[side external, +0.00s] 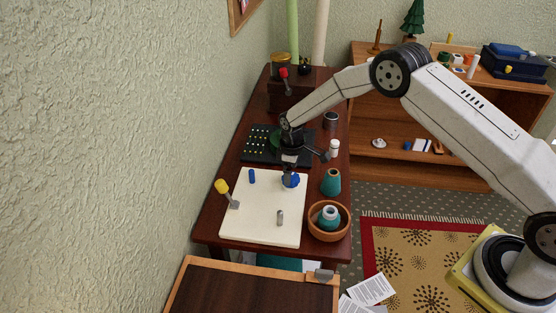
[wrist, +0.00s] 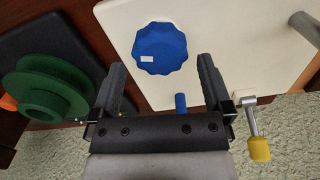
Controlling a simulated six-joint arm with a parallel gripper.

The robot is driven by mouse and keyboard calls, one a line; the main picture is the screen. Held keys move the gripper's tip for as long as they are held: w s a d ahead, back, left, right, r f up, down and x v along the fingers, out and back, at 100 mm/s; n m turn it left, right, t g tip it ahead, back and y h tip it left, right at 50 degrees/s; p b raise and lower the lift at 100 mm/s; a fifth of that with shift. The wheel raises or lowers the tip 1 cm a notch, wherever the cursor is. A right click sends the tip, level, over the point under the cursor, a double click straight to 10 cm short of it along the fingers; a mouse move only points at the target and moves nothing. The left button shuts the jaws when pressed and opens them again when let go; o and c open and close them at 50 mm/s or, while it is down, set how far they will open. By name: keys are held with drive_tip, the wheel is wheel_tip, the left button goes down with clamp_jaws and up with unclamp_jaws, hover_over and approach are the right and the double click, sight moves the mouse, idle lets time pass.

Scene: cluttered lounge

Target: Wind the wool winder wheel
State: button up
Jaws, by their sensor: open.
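A blue scalloped wheel (wrist: 160,48) with a small white label lies on a cream board (wrist: 228,32). In the side view the wheel (side external: 294,181) is at the board's back right, partly hidden by my gripper (side external: 288,173). In the wrist view my gripper (wrist: 162,70) is open and empty, its fingertips either side of the wheel's near edge and apart from it. A blue peg (wrist: 181,103) and a yellow-handled crank (wrist: 258,148) are also on the board. A green spool-like wheel (wrist: 48,85) stands on a dark panel. No label shows which is the winder.
A brown bowl (side external: 329,234) holding a spool and a teal cone (side external: 331,183) stand right of the board. A grey peg (side external: 280,217) stands on its front part. The dark studded panel (side external: 258,145) is behind. The wall is close on the left.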

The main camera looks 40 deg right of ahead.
drive_tip(key=shift+r, duration=2.85)
drive_tip(key=m, duration=0.8)
drive_tip(key=shift+m, duration=0.3)
drive_tip(key=m, duration=0.4)
drive_tip(key=shift+f, duration=0.1)
drive_tip(key=m, duration=0.5)
drive_tip(key=shift+f, duration=3.9)
